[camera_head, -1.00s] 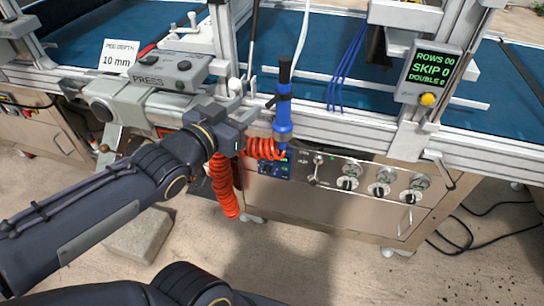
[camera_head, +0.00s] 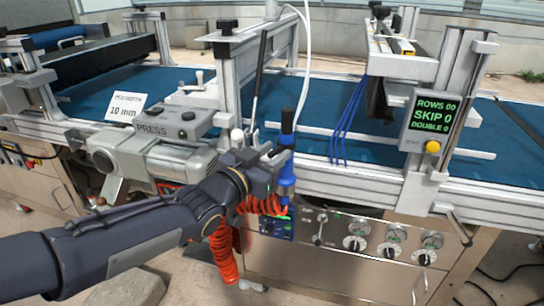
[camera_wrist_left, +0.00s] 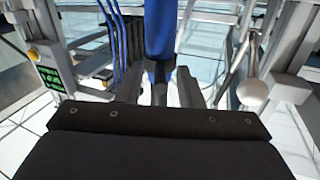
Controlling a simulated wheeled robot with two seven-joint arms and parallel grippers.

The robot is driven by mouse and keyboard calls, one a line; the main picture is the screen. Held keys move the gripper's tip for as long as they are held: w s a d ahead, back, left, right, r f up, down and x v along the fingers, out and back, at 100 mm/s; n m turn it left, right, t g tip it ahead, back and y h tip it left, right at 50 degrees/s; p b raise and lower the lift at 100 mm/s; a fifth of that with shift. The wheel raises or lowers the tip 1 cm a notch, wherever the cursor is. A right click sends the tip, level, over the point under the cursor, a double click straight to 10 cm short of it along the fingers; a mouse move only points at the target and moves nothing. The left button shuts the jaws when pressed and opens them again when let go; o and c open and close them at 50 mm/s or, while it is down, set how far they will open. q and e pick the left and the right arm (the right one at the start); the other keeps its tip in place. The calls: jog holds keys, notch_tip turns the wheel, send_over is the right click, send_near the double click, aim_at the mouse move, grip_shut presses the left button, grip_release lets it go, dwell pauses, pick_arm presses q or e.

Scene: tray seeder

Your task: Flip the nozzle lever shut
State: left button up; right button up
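The nozzle is a blue upright tool (camera_head: 287,172) with a black top (camera_head: 287,120), standing at the front rail of the seeder; a red coiled hose (camera_head: 222,250) hangs beside it. My left gripper (camera_head: 277,163) is right at the nozzle's left side, at mid height. In the left wrist view the blue body (camera_wrist_left: 160,32) rises just beyond and between my spread fingers (camera_wrist_left: 160,88). The fingers look open; whether they touch the nozzle I cannot tell. The small dark lever on the nozzle cannot be told apart from my gripper. My right gripper is not in view.
A grey PRESS box (camera_head: 165,121) and a depth card (camera_head: 127,106) are left of the gripper. A control panel (camera_head: 350,235) with knobs is below right. A counter display (camera_head: 433,122) stands on the right post. Blue tubes (camera_head: 349,120) hang behind the rail.

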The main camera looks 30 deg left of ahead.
pick_arm(q)
grip_shut()
jog(key=shift+a+r+m+h+p, duration=0.2)
jog(key=shift+r+m+h+p, duration=0.15)
jog(key=shift+h+p, duration=0.6)
jog(key=shift+w+a+f+m+g+h+p, duration=0.15)
jog(key=shift+m+g+h+p, duration=0.25)
jog(key=shift+p, duration=0.55)
jog(key=shift+a+f+m+h, duration=0.1)
jog(key=shift+f+m+h, duration=0.15)
jog(key=shift+h, duration=0.1)
grip_release()
